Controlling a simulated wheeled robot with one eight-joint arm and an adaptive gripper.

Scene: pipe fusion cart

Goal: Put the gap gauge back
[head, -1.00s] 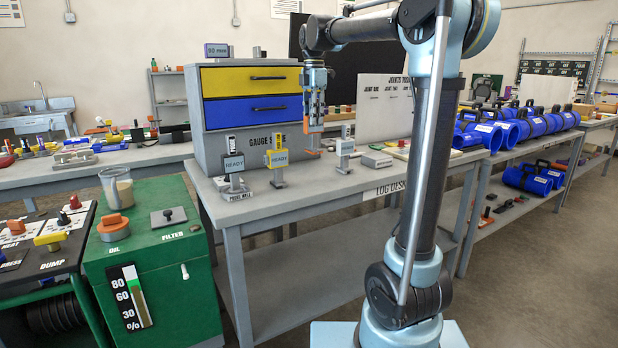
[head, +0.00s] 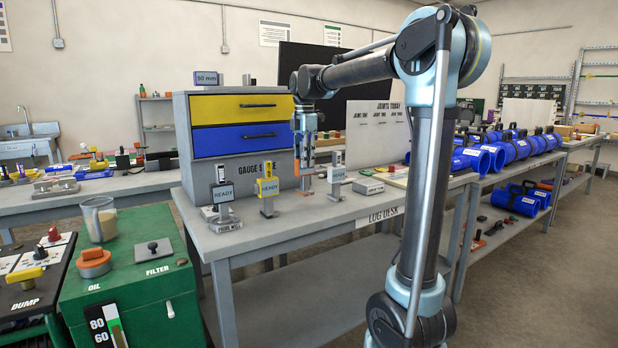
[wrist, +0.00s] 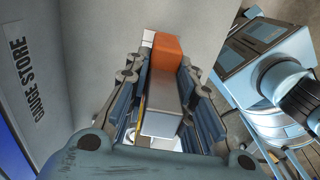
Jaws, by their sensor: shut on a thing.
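My gripper (head: 304,140) points down over the desk, in front of the grey gauge store (head: 238,172). It is shut on a bar-shaped piece with a grey body and an orange end, which looks like the gap gauge (wrist: 165,57). In the wrist view the piece lies between both finger pads. In the head view its orange part (head: 297,167) shows low at the fingers. The gripper is between the yellow stand (head: 268,188) and a grey stand (head: 337,177). I cannot tell whether the gauge touches the desk. The store's yellow drawer (head: 222,107) and blue drawer (head: 222,141) are shut.
A small grey box (head: 368,187) lies right of the gripper. The log desk's (head: 300,225) front strip is clear. A green oil cabinet (head: 135,285) stands at front left.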

